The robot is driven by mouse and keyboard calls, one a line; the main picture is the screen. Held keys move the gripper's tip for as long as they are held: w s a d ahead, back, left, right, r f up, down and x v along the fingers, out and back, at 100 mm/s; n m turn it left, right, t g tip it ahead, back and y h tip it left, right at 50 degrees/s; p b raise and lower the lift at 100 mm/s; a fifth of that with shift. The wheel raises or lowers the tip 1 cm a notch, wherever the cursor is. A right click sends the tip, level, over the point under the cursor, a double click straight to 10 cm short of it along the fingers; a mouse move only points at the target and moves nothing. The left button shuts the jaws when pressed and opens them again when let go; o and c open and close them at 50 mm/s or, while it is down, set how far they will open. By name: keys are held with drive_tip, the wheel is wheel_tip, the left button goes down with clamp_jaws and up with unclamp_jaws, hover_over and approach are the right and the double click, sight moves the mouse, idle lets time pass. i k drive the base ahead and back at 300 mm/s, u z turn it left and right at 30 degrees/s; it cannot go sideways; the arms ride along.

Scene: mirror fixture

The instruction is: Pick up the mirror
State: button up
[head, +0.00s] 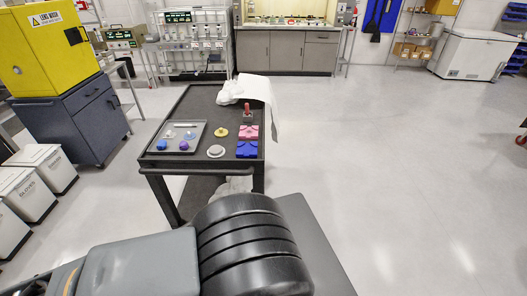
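A black cart (204,104) stands ahead of me with small items on its top. A pale grey round disc (216,151) lies near its front edge, and a yellow round piece (220,131) lies just behind it. I cannot tell for certain which one is the mirror. A blue block-like fixture (247,149) and a pink one (248,132) sit to their right. My arm fills the bottom of the view, in front of the cart. My gripper is not visible.
A grey tray (165,149) with small blue and purple items lies left on the cart. A red-handled item (247,109) and white cloth (262,92) are behind. White bins (45,163) and a dark cabinet (85,125) stand left. Floor on the right is clear.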

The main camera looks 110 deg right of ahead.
sight(215, 150)
drive_tip(key=z, duration=2.7)
drive_tip(key=i, duration=1)
